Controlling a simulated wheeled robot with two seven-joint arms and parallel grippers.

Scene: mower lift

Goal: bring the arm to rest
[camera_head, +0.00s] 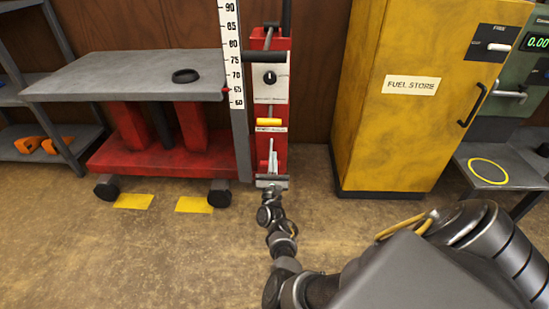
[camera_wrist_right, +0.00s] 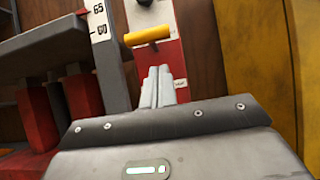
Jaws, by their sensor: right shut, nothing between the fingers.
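My right gripper (camera_head: 272,162) shows in the head view in front of the lower part of the red lift post. Its fingers are shut with nothing between them. In the right wrist view the shut fingers (camera_wrist_right: 162,87) point at the post, below a yellow handle (camera_wrist_right: 148,36). The same yellow handle (camera_head: 269,122) shows in the head view just above the fingertips; the fingers look apart from it. My right arm runs from the gripper down to the bottom of the head view. My left gripper is in neither view.
A red lift cart with a grey top (camera_head: 125,72) stands left of the post, beside a height scale (camera_head: 231,45). A black ring (camera_head: 186,76) lies on it. A yellow fuel store cabinet (camera_head: 375,130) stands right. The floor (camera_head: 130,255) in front is clear.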

